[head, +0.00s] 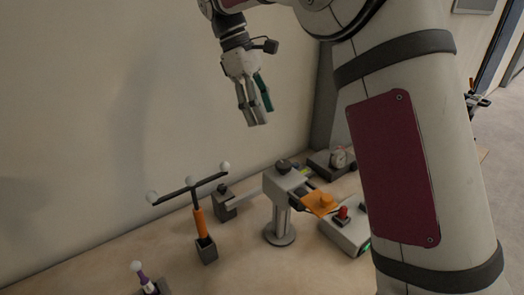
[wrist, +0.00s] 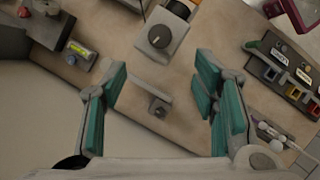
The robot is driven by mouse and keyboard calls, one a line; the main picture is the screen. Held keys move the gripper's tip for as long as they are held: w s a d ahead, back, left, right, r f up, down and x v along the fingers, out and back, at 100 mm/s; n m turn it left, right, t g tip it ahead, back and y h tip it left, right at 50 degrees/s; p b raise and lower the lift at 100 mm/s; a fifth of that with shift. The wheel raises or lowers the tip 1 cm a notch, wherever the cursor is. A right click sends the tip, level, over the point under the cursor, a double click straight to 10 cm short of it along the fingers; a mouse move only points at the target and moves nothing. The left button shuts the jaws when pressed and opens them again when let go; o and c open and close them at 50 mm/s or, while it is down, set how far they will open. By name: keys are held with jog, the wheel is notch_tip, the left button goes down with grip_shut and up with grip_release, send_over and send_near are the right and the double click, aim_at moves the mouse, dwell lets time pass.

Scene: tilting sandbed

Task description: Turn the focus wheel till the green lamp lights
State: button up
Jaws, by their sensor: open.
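A grey stand (head: 279,215) with a round foot carries a block-shaped head with a dark round knob (head: 283,167) on top. The knob also shows in the wrist view (wrist: 159,37), with a pale pointer mark. I cannot tell for sure that it is the focus wheel. My gripper (head: 257,123) hangs open and empty above and behind the stand, apart from it. In the wrist view, its green-padded fingers (wrist: 161,75) are spread wide, with the knob beyond them. A small green patch (head: 366,247) shows beside my arm; I cannot tell whether it is a lamp or lit.
A small grey block (head: 224,204) with a knob stands left of the stand. An orange post (head: 200,222) bears a dark crossbar with white balls. An orange plate (head: 319,204) and red button (head: 343,212) sit right. The wall is close behind; my arm hides the right side.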

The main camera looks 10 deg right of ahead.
aim_at(282, 163)
jog(key=p+x, duration=0.2)
jog(key=x, duration=1.1)
jog(key=shift+f, duration=0.4)
jog(key=c, duration=1.2)
